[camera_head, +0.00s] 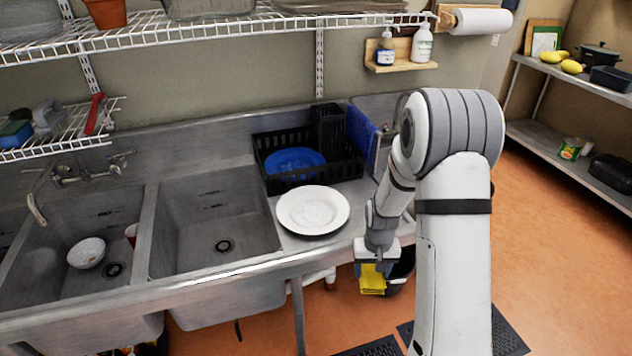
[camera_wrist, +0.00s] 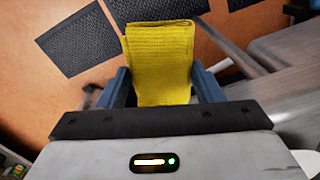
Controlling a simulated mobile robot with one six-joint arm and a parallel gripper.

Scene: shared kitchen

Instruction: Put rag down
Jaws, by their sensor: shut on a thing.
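A yellow rag (camera_head: 372,279) hangs from my gripper (camera_head: 375,266) in the head view, at the front edge of the steel counter, right of the white plate. In the wrist view the rag (camera_wrist: 160,62) is a folded, textured yellow cloth between the two blue fingers of my gripper (camera_wrist: 160,88). The gripper is shut on it. The floor and dark mats show behind the rag in the wrist view. Whether the rag touches anything below is hidden.
A white plate (camera_head: 313,210) lies on the counter. Behind it stands a black dish rack (camera_head: 345,172) with a blue plate (camera_head: 294,160). Two sink basins (camera_head: 215,225) are at left; one holds a bowl (camera_head: 86,253). Dark mats (camera_head: 508,335) lie on the orange floor.

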